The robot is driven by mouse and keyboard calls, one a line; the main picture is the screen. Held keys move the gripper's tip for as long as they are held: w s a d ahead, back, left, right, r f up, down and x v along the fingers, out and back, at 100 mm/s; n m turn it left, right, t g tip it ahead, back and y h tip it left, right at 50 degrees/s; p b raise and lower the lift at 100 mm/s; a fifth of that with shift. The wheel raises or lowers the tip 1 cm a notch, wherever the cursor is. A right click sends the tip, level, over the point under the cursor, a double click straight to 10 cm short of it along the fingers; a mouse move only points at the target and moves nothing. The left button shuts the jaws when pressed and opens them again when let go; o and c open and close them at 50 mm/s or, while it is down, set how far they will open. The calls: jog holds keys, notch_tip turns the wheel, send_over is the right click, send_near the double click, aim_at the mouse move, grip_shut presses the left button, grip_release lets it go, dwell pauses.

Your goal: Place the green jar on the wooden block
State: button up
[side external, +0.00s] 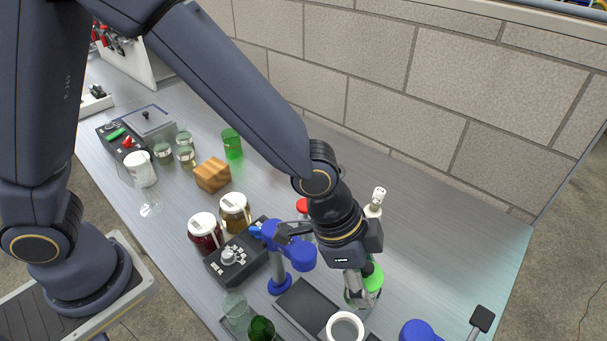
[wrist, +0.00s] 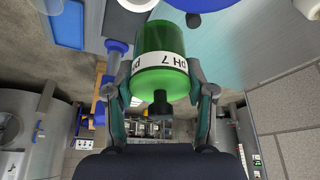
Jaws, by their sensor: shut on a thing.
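The green jar (side external: 373,279) is a green container with a white band, in the lower right of the side view. I cannot tell whether the jar's base touches the bench. The wooden block (side external: 212,175) stands on the bench well to the left of my gripper, and nothing shows on top of it.
Beside the block stand a green glass (side external: 232,144), clear jars (side external: 185,156) and two white-lidded jars (side external: 235,213). A dark control box (side external: 237,259) and a blue stand (side external: 279,283) lie between block and gripper. A white-topped bottle (side external: 375,202) stands behind my gripper.

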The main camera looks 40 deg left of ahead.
jog(key=w+a+r+n+t+y, duration=0.1)
jog(key=w+a+n, duration=0.15)
jog(key=a, duration=0.65)
jog(key=w+a+r+n+t+y, duration=0.15)
jog(key=a+n, duration=0.25)
jog(key=a, duration=0.6)
jog(key=w+a+r+n, duration=0.2)
jog(key=a+n, duration=0.1)
jog(key=a, duration=0.6)
jog(key=s+a+r+n+y, duration=0.15)
jog(key=s+a+n, duration=0.35)
jog(key=a, duration=0.5)
jog(key=s+a+r+n+y, duration=0.15)
jog(key=s+a+n, duration=0.25)
jog(key=s+a, duration=0.45)
send_over(211, 167)
jog(key=shift+g+y, duration=0.25)
jog(key=shift+g, duration=0.1)
jog(key=f, duration=1)
jog(key=shift+s+d, duration=0.1)
jog(key=shift+s, duration=0.3)
jog(key=shift+w+f, duration=0.15)
jog(key=shift+f, duration=0.05)
jog(key=shift+w+f, duration=0.2)
jog(key=shift+f, duration=1.55)
